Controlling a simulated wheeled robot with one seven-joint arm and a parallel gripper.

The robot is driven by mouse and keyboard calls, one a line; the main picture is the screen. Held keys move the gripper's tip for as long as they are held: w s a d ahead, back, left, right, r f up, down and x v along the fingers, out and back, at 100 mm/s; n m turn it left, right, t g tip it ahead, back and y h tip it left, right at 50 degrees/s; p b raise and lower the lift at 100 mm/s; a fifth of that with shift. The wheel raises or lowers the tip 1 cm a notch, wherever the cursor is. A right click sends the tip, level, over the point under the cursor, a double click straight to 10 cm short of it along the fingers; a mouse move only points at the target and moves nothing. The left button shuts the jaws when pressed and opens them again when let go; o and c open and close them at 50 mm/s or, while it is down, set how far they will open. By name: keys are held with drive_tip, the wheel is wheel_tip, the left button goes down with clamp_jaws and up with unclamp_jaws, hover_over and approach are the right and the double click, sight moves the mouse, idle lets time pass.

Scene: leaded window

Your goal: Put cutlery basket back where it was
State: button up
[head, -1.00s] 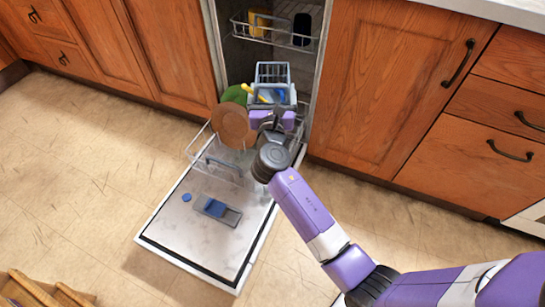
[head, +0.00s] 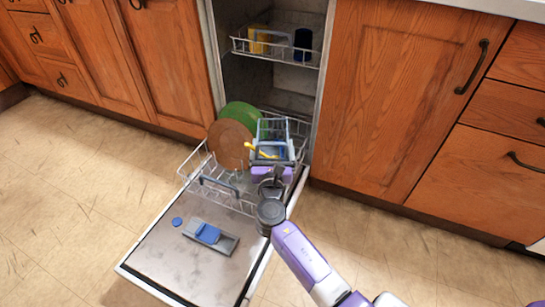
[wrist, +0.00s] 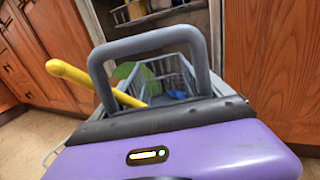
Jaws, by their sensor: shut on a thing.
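The cutlery basket (head: 273,135) is a grey-blue wire basket with a handle, with a yellow utensil (head: 262,151) and something blue in it. It is at the right part of the dishwasher's lower rack (head: 217,186). My gripper (head: 271,172) is at its near side, shut on it. In the wrist view the basket's grey handle (wrist: 150,42) rises just beyond my purple gripper body, with the yellow utensil (wrist: 88,80) leaning out to the left. The fingertips are hidden, and I cannot tell whether the basket's bottom touches the rack.
A brown plate (head: 230,144) and a green plate (head: 240,115) stand in the rack left of the basket. The open dishwasher door (head: 165,260) holds a dispenser and a blue disc (head: 177,221). The upper rack (head: 275,50) holds a yellow cup and a dark blue cup. Floor on both sides is clear.

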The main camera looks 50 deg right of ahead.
sight(273, 155)
drive_tip(key=shift+f+b, duration=0.55)
drive_tip(key=shift+f, duration=0.75)
drive_tip(key=shift+f, duration=0.15)
drive_tip(key=shift+f+b, duration=0.35)
drive_tip(key=shift+f, duration=0.15)
drive_tip(key=o, duration=1.3)
